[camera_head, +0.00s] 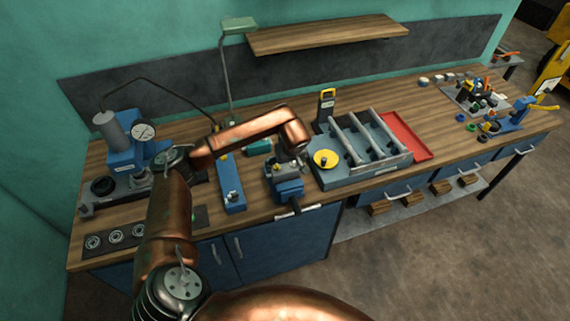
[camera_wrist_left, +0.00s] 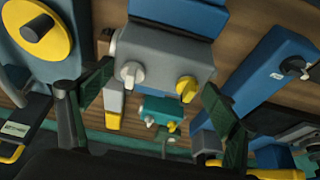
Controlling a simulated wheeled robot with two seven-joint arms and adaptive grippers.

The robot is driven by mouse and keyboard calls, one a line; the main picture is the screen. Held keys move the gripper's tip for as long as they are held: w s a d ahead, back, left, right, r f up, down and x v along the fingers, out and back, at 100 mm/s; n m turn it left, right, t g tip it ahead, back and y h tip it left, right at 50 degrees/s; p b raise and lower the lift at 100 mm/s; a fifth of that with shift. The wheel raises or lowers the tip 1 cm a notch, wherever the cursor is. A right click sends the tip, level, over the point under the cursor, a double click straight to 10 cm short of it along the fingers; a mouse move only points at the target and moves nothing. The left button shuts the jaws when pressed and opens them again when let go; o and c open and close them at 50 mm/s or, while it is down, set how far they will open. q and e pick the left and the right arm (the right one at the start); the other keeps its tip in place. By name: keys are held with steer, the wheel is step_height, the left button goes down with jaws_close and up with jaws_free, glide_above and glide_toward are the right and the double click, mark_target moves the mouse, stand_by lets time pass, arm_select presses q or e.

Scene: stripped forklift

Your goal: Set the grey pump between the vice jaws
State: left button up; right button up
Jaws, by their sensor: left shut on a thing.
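My left gripper (camera_head: 290,156) points down over the blue vice (camera_head: 290,189) at the front edge of the bench. It is shut on the grey pump (camera_wrist_left: 165,58), a grey block with a white and a yellow fitting, seen between the two dark green fingers in the left wrist view. In the head view the pump (camera_head: 285,171) is mostly hidden by the gripper, low at the top of the vice. A blue part of the vice (camera_wrist_left: 178,12) shows against the pump in the wrist view. I cannot tell how deep the pump sits between the jaws. My right gripper is out of view.
A grey fixture (camera_head: 366,178) with a yellow wheel (camera_head: 325,158) stands close right of the vice. A long blue block (camera_head: 232,190) lies to its left and a teal box (camera_head: 259,147) behind. A blue press with a gauge (camera_head: 144,131) stands farther left.

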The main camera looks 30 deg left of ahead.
arm_select(q)
steer(key=shift+f, duration=0.15)
steer(key=o, duration=2.1)
steer(key=shift+s+f, duration=0.1)
steer(key=shift+f, duration=0.1)
steer(key=shift+r+p, duration=0.5)
steer(key=shift+r, duration=0.8)
steer(key=shift+r+p, duration=1.4)
steer(key=shift+r, duration=1.45)
